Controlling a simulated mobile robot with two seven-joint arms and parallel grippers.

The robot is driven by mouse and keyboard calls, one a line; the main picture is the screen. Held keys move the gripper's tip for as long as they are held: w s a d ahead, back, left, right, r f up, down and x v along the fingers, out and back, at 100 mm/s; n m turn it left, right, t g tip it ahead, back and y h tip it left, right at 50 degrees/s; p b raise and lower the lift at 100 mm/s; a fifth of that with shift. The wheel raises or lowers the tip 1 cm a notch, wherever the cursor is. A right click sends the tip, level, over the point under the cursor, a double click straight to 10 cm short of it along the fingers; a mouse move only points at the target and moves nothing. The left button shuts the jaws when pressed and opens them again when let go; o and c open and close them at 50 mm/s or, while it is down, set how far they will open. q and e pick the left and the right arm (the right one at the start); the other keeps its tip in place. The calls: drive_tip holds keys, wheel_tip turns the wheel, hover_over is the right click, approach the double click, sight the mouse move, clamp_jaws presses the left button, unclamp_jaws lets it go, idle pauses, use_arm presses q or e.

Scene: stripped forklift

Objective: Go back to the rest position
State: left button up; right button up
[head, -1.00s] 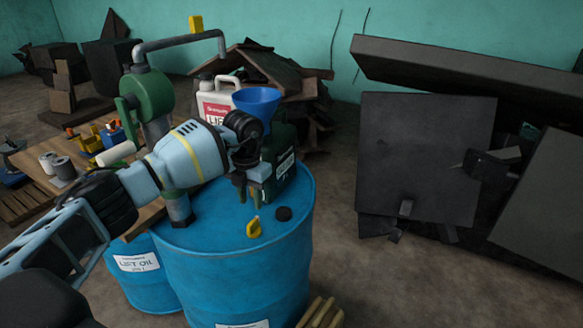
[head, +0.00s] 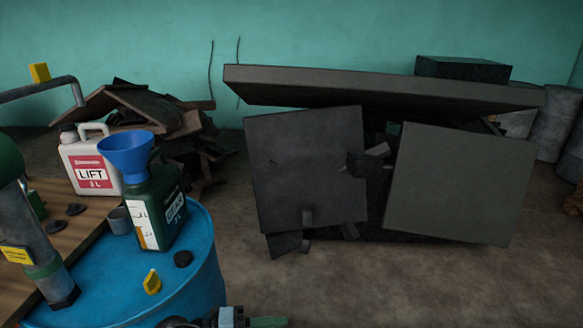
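Only a sliver of my arm, most likely my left gripper (head: 236,318), shows at the bottom edge, below and right of the blue drum's top. Its fingers are mostly cut off by the frame, so I cannot tell whether it is open or shut. A green tip (head: 268,322) shows at its right end; I cannot tell what that is. My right gripper is not in view.
A pump (head: 35,235) stands left. Dark slabs (head: 305,165) lean across open floor (head: 410,285).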

use_arm(q)
drive_tip(key=s+a+f+n+t+y, duration=0.3)
drive_tip(key=s+a+f+n+y, duration=0.4)
drive_tip(key=n, duration=0.8)
drive_tip(key=s+a+f+n+t+y, duration=0.3)
drive_tip(key=s+a+f+n+y, duration=0.4)
drive_tip(key=s+f+n, duration=0.6)
drive_tip(key=s+a+n, duration=0.2)
drive_tip(key=s, duration=0.2)
drive_tip(key=shift+s+a+y, duration=0.25)
drive_tip(key=shift+s+y, duration=0.15)
